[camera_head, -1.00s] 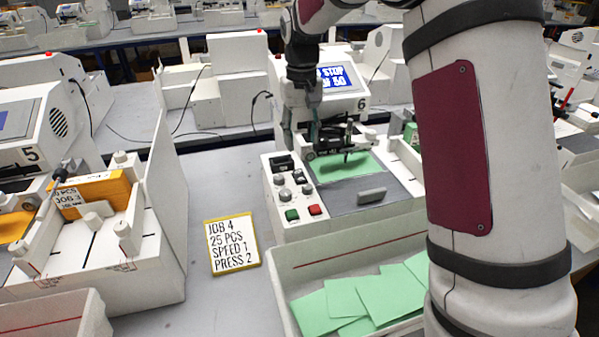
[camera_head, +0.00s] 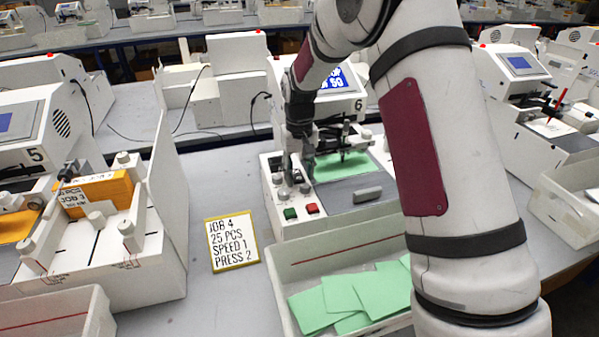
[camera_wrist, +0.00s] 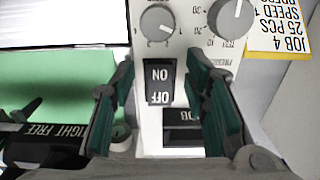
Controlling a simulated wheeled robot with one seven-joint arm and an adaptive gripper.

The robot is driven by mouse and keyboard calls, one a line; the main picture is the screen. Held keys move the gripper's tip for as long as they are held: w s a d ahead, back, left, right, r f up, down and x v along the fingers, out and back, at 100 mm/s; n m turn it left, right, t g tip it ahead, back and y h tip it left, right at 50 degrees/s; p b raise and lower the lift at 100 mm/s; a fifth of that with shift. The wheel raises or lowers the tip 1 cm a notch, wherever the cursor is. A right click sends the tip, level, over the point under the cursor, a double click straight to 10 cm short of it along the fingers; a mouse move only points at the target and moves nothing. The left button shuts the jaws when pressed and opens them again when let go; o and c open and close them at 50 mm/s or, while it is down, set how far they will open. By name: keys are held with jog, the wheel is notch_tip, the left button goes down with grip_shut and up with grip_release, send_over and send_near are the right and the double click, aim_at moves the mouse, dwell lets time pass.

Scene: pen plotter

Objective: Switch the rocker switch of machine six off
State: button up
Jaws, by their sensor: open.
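Machine six (camera_head: 345,105) stands right of centre in the head view, with a "6" beside its blue screen. Its black rocker switch (camera_wrist: 159,83) shows in the wrist view, marked ON and OFF, upside down. I cannot tell which end is pressed in. My gripper (camera_wrist: 160,62) is open, with one finger on each side of the switch in the picture and nothing between them. Contact cannot be told. In the head view my gripper (camera_head: 298,178) is over the control panel's left part and hides the switch.
Knobs (camera_wrist: 158,24) and a dark JOB display (camera_wrist: 184,116) flank the switch. Green (camera_head: 290,213) and red (camera_head: 312,208) buttons sit at the panel's front. A job card (camera_head: 232,243) lies left of a bin (camera_head: 330,262) with green sheets. Machine five (camera_head: 35,125) stands left.

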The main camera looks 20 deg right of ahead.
grip_shut()
jog(key=g+b, duration=0.1)
jog(key=b, duration=0.1)
jog(key=shift+w+f+b, duration=0.1)
jog(key=shift+w+b, duration=0.25)
jog(key=g+b, duration=0.1)
jog(key=b, duration=0.1)
jog(key=shift+w+g+b, duration=0.2)
jog(key=shift+g+b, duration=0.2)
jog(key=shift+r+g+b, duration=0.25)
jog(key=shift+g+b, duration=0.25)
jog(key=shift+b, duration=0.15)
jog(key=shift+r, duration=0.1)
grip_release()
jog(key=shift+s, duration=0.1)
